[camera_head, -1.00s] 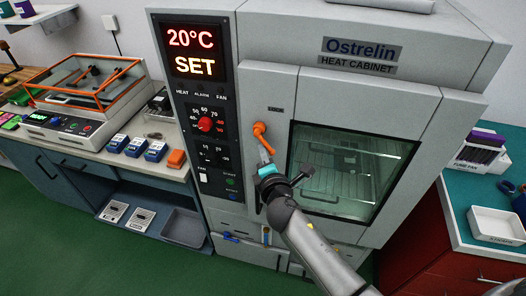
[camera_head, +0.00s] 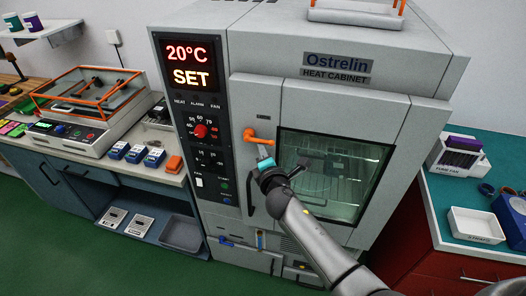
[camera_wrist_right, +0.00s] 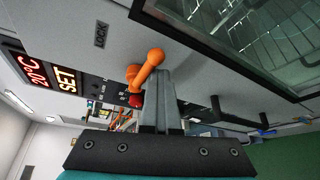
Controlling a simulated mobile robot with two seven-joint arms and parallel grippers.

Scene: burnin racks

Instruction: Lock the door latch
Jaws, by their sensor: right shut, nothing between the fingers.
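The orange door latch (camera_head: 258,138) sits on the heat cabinet's front, at the upper left of the glass door (camera_head: 330,172). Its arm lies nearly level, pointing right from the pivot. The door looks closed. My right gripper (camera_head: 263,152) is just below the latch arm, fingers shut and empty. In the right wrist view the latch (camera_wrist_right: 146,72) is beside the shut grey fingers (camera_wrist_right: 157,90), on their left; whether they touch is unclear. A LOCK label (camera_wrist_right: 101,34) shows on the panel there. My left gripper is out of view.
A dark door handle (camera_head: 249,195) stands left of the glass. The control panel (camera_head: 199,130) with a red dial is left of the latch. A bench with instruments (camera_head: 90,110) is at left; a teal counter with a white tray (camera_head: 474,225) is at right.

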